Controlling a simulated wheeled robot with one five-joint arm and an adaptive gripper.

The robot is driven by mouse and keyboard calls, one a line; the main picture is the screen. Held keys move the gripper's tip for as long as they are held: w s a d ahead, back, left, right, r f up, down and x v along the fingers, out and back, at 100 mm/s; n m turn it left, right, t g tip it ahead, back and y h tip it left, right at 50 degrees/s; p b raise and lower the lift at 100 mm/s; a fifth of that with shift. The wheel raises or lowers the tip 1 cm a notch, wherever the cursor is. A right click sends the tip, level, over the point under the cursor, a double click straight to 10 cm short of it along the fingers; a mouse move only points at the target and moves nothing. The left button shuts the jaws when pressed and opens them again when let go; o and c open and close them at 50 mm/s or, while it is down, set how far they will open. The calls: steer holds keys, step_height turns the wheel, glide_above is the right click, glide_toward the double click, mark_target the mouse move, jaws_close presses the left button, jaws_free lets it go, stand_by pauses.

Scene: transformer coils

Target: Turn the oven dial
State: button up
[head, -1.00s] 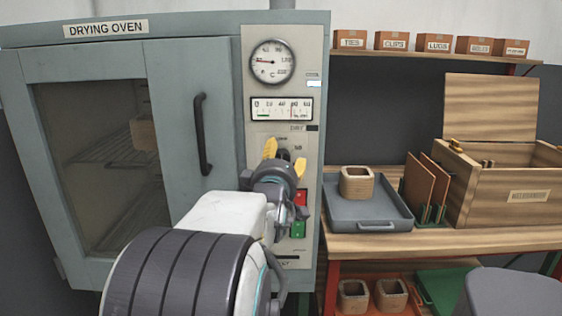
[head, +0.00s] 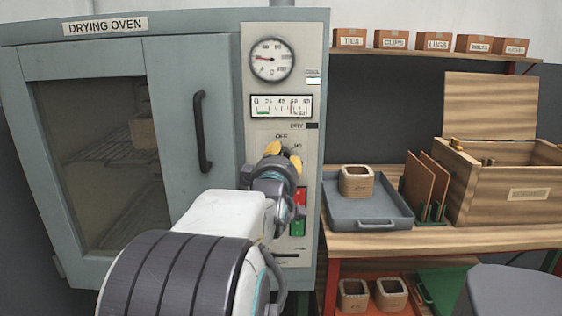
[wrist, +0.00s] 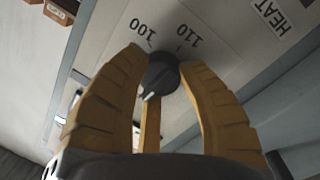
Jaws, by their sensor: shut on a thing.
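The drying oven (head: 220,120) stands at the left with its door shut. Its dial, a round black knob with a pale pointer line, shows in the wrist view (wrist: 160,75), on a plate marked 100 and 110. In the head view the dial is mostly hidden behind my gripper (head: 282,155). In the wrist view my gripper (wrist: 163,80) has its yellow fingers closed around the dial, one on each side, with a third finger below. The pointer line points to the lower left in that view.
The oven panel carries a round gauge (head: 271,59), a strip meter (head: 281,106), and a red (head: 300,197) and green button (head: 297,224) close beside my wrist. A black door handle (head: 202,132) stands out at the left. A bench with a grey tray (head: 370,218) is at the right.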

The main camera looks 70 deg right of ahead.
steer(key=m+b, duration=0.2)
steer(key=b, duration=0.1)
steer(key=shift+f+m, duration=0.2)
steer(key=shift+m, duration=0.1)
steer(key=shift+m+b, duration=0.3)
steer(key=shift+b, duration=0.7)
steer(key=shift+r, duration=0.15)
steer(key=shift+r+b, duration=0.15)
steer(key=shift+b, duration=0.2)
steer(key=o, duration=1.2)
steer(key=shift+w, duration=0.1)
steer(key=shift+a, duration=0.1)
steer(key=v, duration=1.1)
steer(key=shift+a, duration=0.4)
